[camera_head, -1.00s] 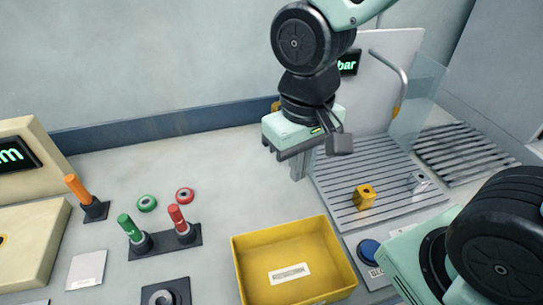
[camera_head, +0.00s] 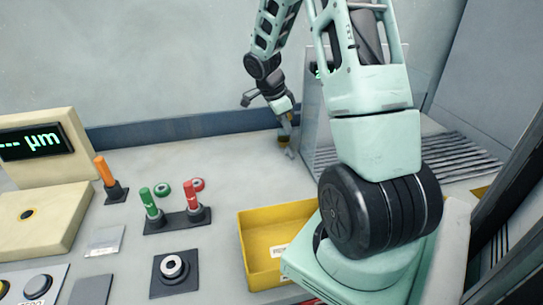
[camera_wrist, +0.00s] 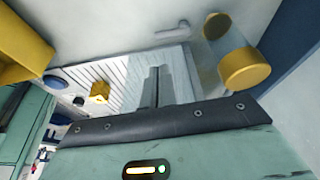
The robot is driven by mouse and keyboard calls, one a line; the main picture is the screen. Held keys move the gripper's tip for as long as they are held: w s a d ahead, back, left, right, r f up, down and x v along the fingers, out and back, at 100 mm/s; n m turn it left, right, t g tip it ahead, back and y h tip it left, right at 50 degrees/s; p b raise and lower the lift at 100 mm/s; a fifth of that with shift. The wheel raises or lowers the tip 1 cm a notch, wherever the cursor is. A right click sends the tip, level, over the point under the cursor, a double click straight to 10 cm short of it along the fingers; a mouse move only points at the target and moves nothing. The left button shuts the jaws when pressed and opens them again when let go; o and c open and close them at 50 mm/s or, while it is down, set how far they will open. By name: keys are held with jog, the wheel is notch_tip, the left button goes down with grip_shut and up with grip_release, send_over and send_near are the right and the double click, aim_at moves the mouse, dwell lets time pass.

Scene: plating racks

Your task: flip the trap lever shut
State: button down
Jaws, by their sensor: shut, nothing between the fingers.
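No part is plainly marked as the trap lever. A pale bent handle (camera_wrist: 172,31) lies above the fingertips there. I cannot tell which of these is the lever or how it is set. My gripper (camera_wrist: 156,80) is shut and empty, its fingers together. In the head view my gripper (camera_head: 290,152) points down beside the upright panel's left side, and contact is unclear.
The upright panel (camera_head: 312,115) stands at the back, partly behind my arm. A yellow bin (camera_head: 262,230) is in front. Red (camera_head: 193,200) and green (camera_head: 148,204) levers and an orange lever (camera_head: 104,170) stand left. A gold cube (camera_wrist: 99,92) sits on a slatted tray (camera_wrist: 115,68).

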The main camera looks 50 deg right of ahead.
aim_at(290, 155)
jog(key=shift+d+f+m, duration=0.15)
jog(key=shift+d+m, duration=0.15)
jog(key=shift+f, duration=0.1)
jog(key=p+x, duration=0.2)
jog(key=x, duration=0.8)
